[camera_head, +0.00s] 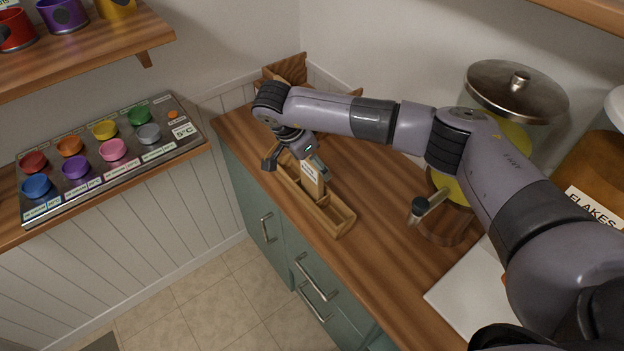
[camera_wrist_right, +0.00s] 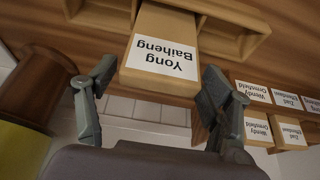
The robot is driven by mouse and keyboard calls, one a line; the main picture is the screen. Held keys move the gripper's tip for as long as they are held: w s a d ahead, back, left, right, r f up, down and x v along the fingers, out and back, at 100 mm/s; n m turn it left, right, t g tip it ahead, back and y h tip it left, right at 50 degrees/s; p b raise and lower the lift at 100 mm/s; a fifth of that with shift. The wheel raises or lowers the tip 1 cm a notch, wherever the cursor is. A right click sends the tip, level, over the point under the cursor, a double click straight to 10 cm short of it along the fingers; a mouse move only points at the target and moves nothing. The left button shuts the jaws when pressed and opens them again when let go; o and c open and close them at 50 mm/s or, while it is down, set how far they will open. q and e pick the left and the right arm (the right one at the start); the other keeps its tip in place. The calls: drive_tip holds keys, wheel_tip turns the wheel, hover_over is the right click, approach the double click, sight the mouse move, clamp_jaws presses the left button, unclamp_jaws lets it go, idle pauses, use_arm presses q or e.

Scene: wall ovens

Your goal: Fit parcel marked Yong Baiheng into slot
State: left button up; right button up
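The parcel marked Yong Baiheng (camera_wrist_right: 165,55) is a light wooden block with a white label, upside down in the right wrist view. In the head view the parcel (camera_head: 312,180) stands roughly upright in a long wooden tray with compartments (camera_head: 343,222). The tray also shows in the wrist view (camera_wrist_right: 235,40). My right gripper (camera_head: 295,163) is around the parcel from above. In the wrist view its fingers (camera_wrist_right: 158,85) stand apart on both sides of the parcel, with small gaps showing. How deep the parcel sits is hidden. My left gripper is not in view.
A rack with labelled name slots (camera_wrist_right: 270,110) is beside the tray, mostly hidden by my arm in the head view. A glass dispenser with a metal lid (camera_head: 515,90) and a white board (camera_head: 470,290) are on the counter at right. The counter (camera_head: 375,245) between is clear.

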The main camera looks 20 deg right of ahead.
drive_tip(key=c, duration=1.2)
drive_tip(key=shift+c, duration=0.2)
drive_tip(key=shift+r, duration=0.1)
